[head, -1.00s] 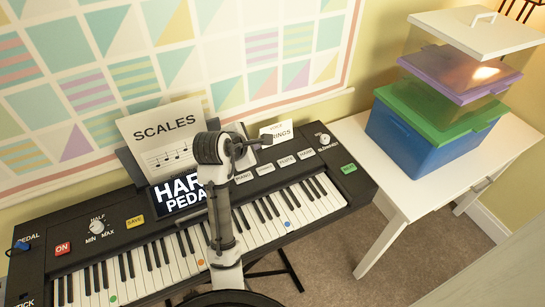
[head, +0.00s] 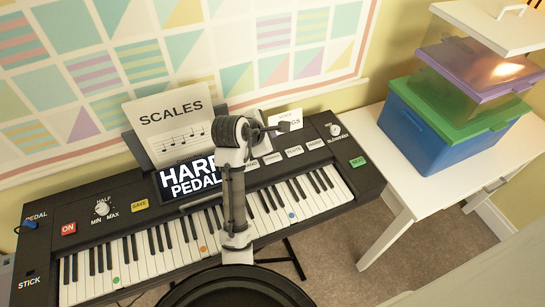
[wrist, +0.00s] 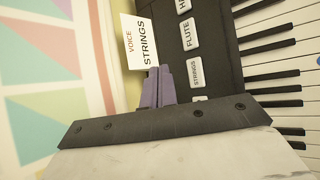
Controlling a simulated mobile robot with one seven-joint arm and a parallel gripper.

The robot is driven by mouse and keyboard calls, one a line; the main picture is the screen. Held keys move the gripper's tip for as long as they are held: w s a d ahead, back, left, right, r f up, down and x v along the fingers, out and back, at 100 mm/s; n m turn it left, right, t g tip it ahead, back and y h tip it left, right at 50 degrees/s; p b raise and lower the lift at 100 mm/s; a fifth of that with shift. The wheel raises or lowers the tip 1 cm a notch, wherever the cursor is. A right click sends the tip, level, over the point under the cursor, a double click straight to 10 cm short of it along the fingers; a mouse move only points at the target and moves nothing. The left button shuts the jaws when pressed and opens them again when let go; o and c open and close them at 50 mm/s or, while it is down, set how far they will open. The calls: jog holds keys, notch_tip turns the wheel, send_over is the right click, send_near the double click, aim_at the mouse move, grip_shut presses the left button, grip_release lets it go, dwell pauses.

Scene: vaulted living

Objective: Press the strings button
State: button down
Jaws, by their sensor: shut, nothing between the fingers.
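The strings button (wrist: 196,72) is a small white labelled key on the dark keyboard panel in the wrist view. In the head view it appears to be one of the white buttons in the voice row (head: 272,158). My gripper (wrist: 156,72) is shut and empty. In the wrist view its purple fingers are to the left of the strings button, in front of the lower edge of the "VOICE STRINGS" card (wrist: 140,42). In the head view my gripper (head: 287,127) is over the back of the keyboard, covering part of that card. Contact cannot be told.
The flute button (wrist: 189,33) is above the strings button in the wrist view; another is partly hidden below it. The keyboard (head: 125,225) has a screen (head: 188,180), a SCALES sheet (head: 172,130) and a green button (head: 358,162). A white table (head: 408,185) with bins stands right.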

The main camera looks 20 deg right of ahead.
jog(key=b, duration=0.6)
send_over(270, 160)
notch_tip(270, 160, down, 6)
jog(key=shift+r, duration=0.2)
jog(key=shift+f, duration=1.05)
jog(key=shift+f+p, duration=0.15)
jog(key=shift+p, duration=0.3)
jog(key=shift+f, duration=0.25)
jog(key=shift+f, duration=0.4)
dwell(0.7)
jog(key=shift+r+p, duration=0.1)
jog(key=shift+p, duration=0.3)
jog(key=shift+r+p, duration=0.75)
jog(key=shift+p, duration=0.4)
jog(key=shift+r, duration=0.1)
